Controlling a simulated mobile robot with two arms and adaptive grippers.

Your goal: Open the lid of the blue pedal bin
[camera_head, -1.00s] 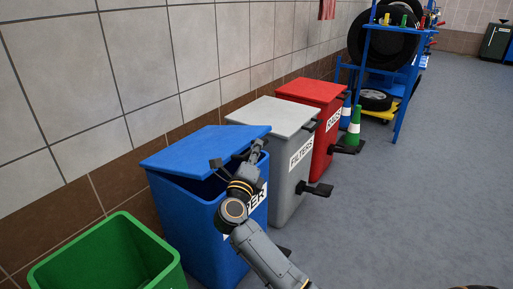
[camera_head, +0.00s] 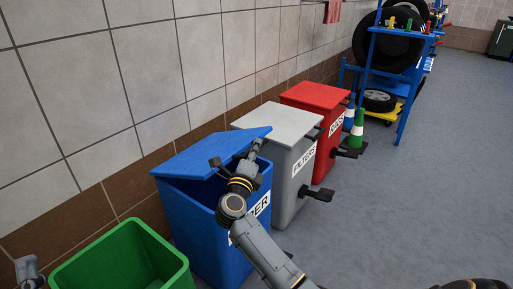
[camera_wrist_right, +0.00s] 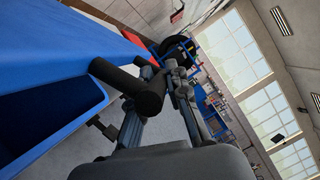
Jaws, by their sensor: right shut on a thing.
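The blue pedal bin (camera_head: 207,238) stands by the wall with its blue lid (camera_head: 203,153) tilted, the front edge raised off the rim and a dark gap under it. My right gripper (camera_head: 237,168) is at the lid's front edge, shut on the dark lid handle. In the right wrist view the black handle (camera_wrist_right: 150,94) lies at the fingers, beside the blue lid (camera_wrist_right: 70,32) and the open bin's dark inside. My right arm hides part of the bin's front and its label. A grey part at the lower left edge looks like my left gripper (camera_head: 28,270); its jaws are unclear.
A green open bin (camera_head: 183,277) stands to the left of the blue one. A grey bin (camera_head: 287,185) and a red bin (camera_head: 325,152) stand to its right, with black pedals sticking out. Cones and a blue tyre rack (camera_head: 372,68) are farther back. The floor at right is clear.

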